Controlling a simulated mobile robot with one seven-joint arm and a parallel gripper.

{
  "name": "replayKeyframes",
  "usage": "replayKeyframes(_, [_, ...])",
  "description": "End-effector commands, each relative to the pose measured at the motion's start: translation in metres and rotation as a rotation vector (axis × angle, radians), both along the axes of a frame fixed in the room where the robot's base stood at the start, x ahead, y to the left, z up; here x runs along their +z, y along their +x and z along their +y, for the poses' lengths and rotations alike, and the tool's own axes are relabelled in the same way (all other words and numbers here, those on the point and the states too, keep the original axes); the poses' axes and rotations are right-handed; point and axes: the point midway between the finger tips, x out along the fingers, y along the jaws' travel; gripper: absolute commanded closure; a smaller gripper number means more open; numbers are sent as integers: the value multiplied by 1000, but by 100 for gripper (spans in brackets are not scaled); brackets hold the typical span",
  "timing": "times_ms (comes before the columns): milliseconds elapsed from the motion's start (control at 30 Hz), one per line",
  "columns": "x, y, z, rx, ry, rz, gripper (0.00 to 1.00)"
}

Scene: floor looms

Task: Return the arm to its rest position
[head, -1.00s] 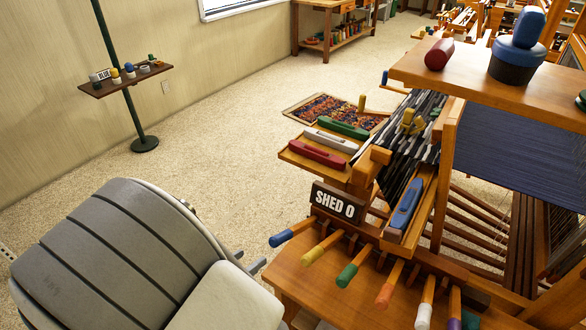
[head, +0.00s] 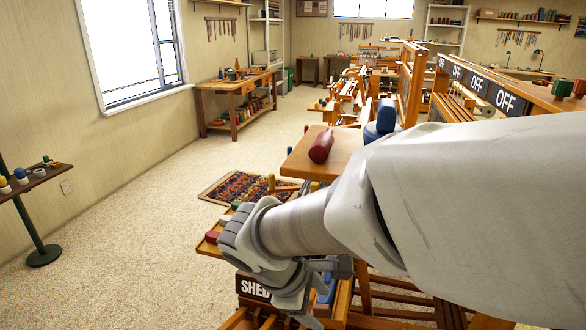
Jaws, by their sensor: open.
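My arm reaches in from the right of the head view and bends down at a wrist left of centre. My gripper (head: 316,290) hangs at its end, open, with nothing seen between its fingers. It is in front of the near loom's black SHED sign (head: 252,288) and a blue shuttle (head: 327,288), partly covering both. I cannot tell whether it touches the loom.
The loom's wooden top shelf (head: 304,160) bears a dark red cylinder (head: 321,146) and a blue object (head: 384,118) close beside my arm. A patterned rug (head: 238,187) lies beyond. A small shelf on a green post (head: 42,250) stands left. Floor between is clear.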

Motion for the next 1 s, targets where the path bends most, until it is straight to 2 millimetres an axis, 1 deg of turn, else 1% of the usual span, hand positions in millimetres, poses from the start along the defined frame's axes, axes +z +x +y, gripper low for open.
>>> replayKeyframes(33, [13,-5,-15,-94,65,-25,36])
replayKeyframes(100, [26,-13,-31,-219,151,-56,36])
replayKeyframes(300, [58,-40,-67,-563,396,-164,36])
replayKeyframes(400, [74,-54,-80,-726,518,-231,36])
replayKeyframes(600, [98,-76,-95,-980,721,-356,36])
replayKeyframes(700, [105,-81,-98,-1055,785,-398,36])
replayKeyframes(833, [108,-85,-100,-1101,825,-423,36])
replayKeyframes(1000, [109,-85,-100,-1106,828,-425,36])
